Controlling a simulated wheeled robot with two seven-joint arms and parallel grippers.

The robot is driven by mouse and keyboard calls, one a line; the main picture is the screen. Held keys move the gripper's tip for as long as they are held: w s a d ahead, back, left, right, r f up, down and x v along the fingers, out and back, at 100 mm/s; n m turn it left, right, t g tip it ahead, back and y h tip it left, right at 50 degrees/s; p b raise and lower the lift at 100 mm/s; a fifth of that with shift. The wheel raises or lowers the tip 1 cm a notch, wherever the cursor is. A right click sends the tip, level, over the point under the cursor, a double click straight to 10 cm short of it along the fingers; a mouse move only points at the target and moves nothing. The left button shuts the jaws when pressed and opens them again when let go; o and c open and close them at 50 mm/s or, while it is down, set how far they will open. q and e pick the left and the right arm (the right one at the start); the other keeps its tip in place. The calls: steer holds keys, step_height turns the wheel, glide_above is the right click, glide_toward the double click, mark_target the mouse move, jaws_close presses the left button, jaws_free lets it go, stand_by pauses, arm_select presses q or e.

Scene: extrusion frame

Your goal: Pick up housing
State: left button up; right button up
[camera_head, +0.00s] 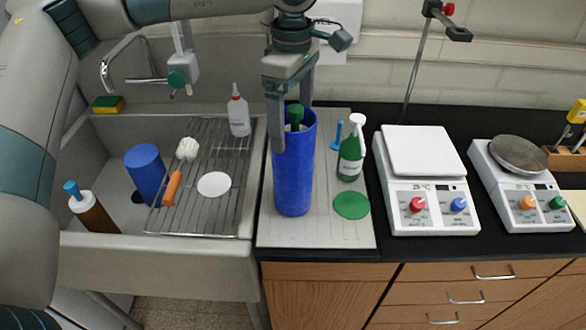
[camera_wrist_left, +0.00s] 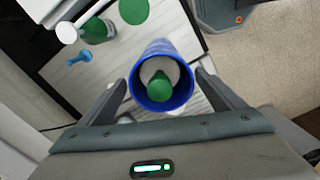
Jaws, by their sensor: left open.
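The tall blue cylinder (camera_head: 293,180), which looks like the housing, stands upright on the pale grey board. A green-topped part (camera_head: 295,115) sits inside its open top. My left gripper (camera_head: 292,128) is over the cylinder from above, its fingers open on either side of the upper end. In the left wrist view the blue rim (camera_wrist_left: 190,88) lies between the two open fingers of my left gripper (camera_wrist_left: 161,76), with visible gaps. The green part (camera_wrist_left: 158,86) shows inside the opening. My right gripper is not in view.
A green bottle (camera_head: 350,155), a blue peg (camera_head: 337,136) and a green disc (camera_head: 351,205) are right of the cylinder. Left is a sink with a wire rack (camera_head: 215,150), a white bottle (camera_head: 238,115) and a shorter blue cylinder (camera_head: 146,172).

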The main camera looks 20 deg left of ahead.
mark_target(293, 167)
arm_select(q)
step_height(293, 167, down, 2)
steer(key=p, duration=0.2)
steer(key=shift+s+f+p, duration=0.1)
steer(key=shift+s+p, duration=0.05)
steer(key=shift+p, duration=0.2)
step_height(293, 167, down, 2)
steer(key=shift+p, duration=0.5)
steer(key=shift+f, duration=0.5)
steer(key=shift+r, duration=0.1)
steer(key=c, duration=1.9)
steer(key=shift+r, duration=0.1)
